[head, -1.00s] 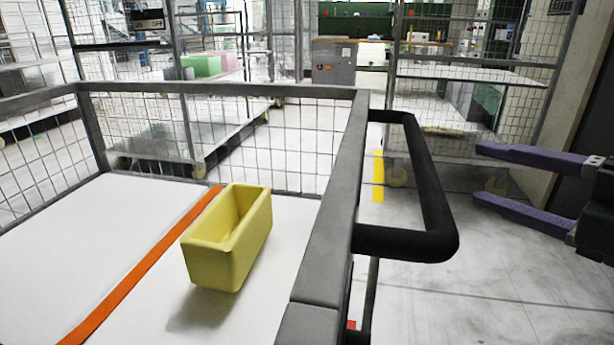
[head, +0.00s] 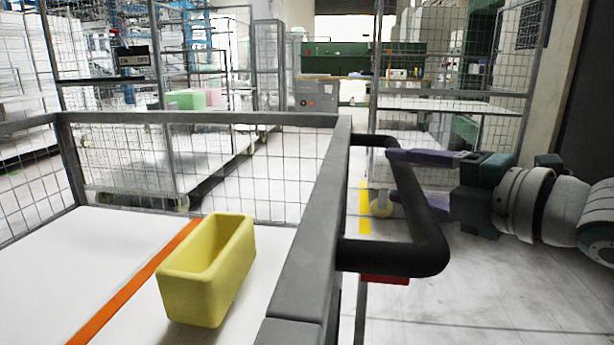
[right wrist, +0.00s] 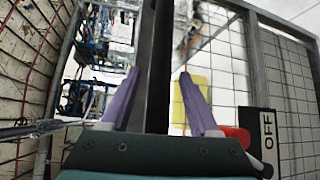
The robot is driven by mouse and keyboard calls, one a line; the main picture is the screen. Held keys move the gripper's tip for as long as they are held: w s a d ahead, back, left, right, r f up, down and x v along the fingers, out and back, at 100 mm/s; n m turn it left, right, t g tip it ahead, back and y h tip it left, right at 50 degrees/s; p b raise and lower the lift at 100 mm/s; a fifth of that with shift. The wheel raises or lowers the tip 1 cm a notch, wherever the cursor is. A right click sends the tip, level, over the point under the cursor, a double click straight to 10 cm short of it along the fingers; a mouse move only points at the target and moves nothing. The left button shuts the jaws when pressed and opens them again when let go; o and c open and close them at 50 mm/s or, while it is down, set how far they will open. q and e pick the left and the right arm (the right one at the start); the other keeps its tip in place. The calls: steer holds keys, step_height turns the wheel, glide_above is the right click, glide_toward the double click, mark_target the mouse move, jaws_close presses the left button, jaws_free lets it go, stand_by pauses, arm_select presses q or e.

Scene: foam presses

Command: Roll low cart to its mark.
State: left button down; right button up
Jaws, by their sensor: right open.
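The low cart (head: 310,215) has a grey frame, mesh sides and a white deck with an orange stripe. A black loop handle (head: 428,215) sticks out from its right side. My right gripper (head: 384,176) has its purple fingers open at the handle, one in front of the bar and the other partly hidden behind it. In the right wrist view a dark bar (right wrist: 156,75) runs between the open fingers (right wrist: 160,75), with a gap visible beside it. A yellow strip (head: 364,210) lies on the floor beyond the handle; I cannot tell if it is the mark. My left gripper is out of view.
A yellow bin (head: 207,275) stands on the cart's deck. Tall mesh racks (head: 455,105) stand behind, and another white-decked cart (head: 150,165) is at the back left. A grey cabinet (head: 317,97) is farther back. The floor right of the cart is clear.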

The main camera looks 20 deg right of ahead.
jaws_close()
stand_by(0.6)
stand_by(0.9)
